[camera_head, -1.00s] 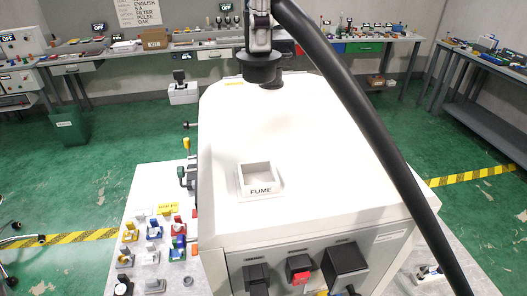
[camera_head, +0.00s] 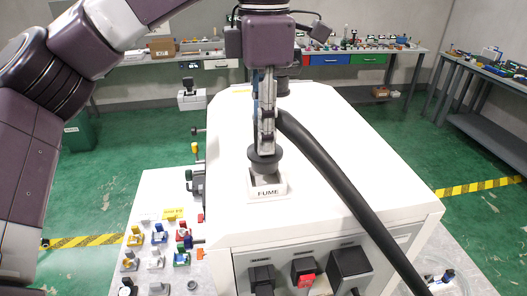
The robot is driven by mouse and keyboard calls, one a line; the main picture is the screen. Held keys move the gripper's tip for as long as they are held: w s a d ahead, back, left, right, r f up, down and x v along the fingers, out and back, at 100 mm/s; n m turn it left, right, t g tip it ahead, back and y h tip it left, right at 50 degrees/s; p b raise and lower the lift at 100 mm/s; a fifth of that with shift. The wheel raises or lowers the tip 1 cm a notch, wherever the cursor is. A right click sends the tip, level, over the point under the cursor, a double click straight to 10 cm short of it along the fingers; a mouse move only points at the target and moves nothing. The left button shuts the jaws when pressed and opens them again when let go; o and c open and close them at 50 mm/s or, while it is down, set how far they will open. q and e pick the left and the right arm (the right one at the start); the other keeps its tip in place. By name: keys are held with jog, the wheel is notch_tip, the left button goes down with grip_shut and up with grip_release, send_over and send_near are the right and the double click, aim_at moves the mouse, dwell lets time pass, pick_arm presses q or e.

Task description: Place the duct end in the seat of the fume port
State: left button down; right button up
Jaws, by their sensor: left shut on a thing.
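My left gripper (camera_head: 266,128) points down and is shut on the duct end (camera_head: 265,160), a dark round collar with a narrower grey lower part. A thick black hose (camera_head: 340,185) runs from it. The fume port (camera_head: 268,190) is a white square seat labelled FUME on top of the white machine. The duct end is upright over the port, and its lower part is at the seat opening. The collar and lower part hide most of the opening, so I cannot tell how deep it sits. My right gripper is not in view.
The white machine top (camera_head: 335,135) is otherwise mostly clear. The hose crosses its right side and front edge. Dark boxes and a red switch (camera_head: 303,272) are on the front face. Small coloured parts lie on the bench (camera_head: 150,205) at left. Workbenches line the walls.

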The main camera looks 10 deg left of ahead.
pick_arm(q)
jog(key=shift+f, duration=0.6)
notch_tip(320, 180, down, 2)
jog(key=shift+f, duration=0.6)
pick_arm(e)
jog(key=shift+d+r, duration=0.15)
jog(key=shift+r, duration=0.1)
pick_arm(q)
jog(key=c, duration=1.6)
grip_release()
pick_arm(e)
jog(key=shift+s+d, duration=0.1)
